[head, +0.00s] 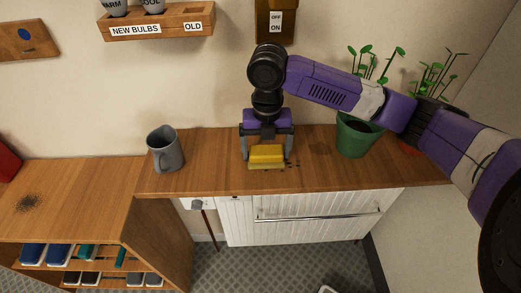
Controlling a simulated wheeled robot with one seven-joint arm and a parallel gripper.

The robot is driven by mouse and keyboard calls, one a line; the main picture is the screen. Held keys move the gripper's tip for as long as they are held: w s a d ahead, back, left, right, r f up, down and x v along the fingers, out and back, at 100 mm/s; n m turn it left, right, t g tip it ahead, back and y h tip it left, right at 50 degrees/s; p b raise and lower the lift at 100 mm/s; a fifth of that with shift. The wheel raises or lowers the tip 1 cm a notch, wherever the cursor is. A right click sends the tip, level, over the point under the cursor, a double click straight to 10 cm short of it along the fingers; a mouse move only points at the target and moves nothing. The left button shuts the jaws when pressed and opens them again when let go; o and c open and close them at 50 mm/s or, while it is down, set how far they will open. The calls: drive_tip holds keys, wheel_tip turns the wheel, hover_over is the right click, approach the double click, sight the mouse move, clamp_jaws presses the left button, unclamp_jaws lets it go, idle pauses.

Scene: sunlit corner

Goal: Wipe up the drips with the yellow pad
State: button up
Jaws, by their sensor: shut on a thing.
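The yellow pad (266,156) is on the wooden counter, low between the fingers of my gripper (267,150). My gripper points down and is shut on the pad. The pad's underside is hidden, and it appears to touch the counter or be just above it. Dark drips (291,164) show as small spots on the counter just right of the pad. Whether more drips lie under the pad is hidden.
A grey mug (165,149) stands left on the counter (215,165). A green pot (357,135) with a plant stands to the right, partly behind my arm. A wall shelf (160,22) and a switch plate (276,20) are above. A lower shelf unit (90,200) stands left.

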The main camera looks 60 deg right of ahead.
sight(278, 149)
drive_tip(key=shift+s+d+b, duration=0.4)
drive_tip(key=shift+s+d, duration=0.55)
drive_tip(key=shift+s, duration=0.3)
drive_tip(key=shift+s+d+b, duration=0.35)
drive_tip(key=shift+s+d, duration=0.65)
drive_tip(key=shift+s, duration=0.3)
drive_tip(key=shift+s+d+b, duration=0.4)
drive_tip(key=shift+s+d, duration=0.55)
drive_tip(key=shift+s, duration=0.3)
drive_tip(key=shift+f, duration=0.2)
drive_tip(key=shift+w+a+r+p, duration=0.1)
drive_tip(key=shift+w+a+p, duration=0.05)
drive_tip(key=shift+w+a, duration=0.75)
drive_tip(key=shift+w+a+r+p, duration=0.15)
drive_tip(key=shift+w+a, duration=0.5)
drive_tip(key=shift+w, duration=0.45)
drive_tip(key=shift+w+a+p, duration=0.15)
drive_tip(key=shift+w+a, duration=0.6)
drive_tip(key=shift+w, duration=0.25)
drive_tip(key=shift+w+a+f, duration=0.15)
drive_tip(key=shift+w+a, duration=1)
drive_tip(key=shift+w, duration=0.4)
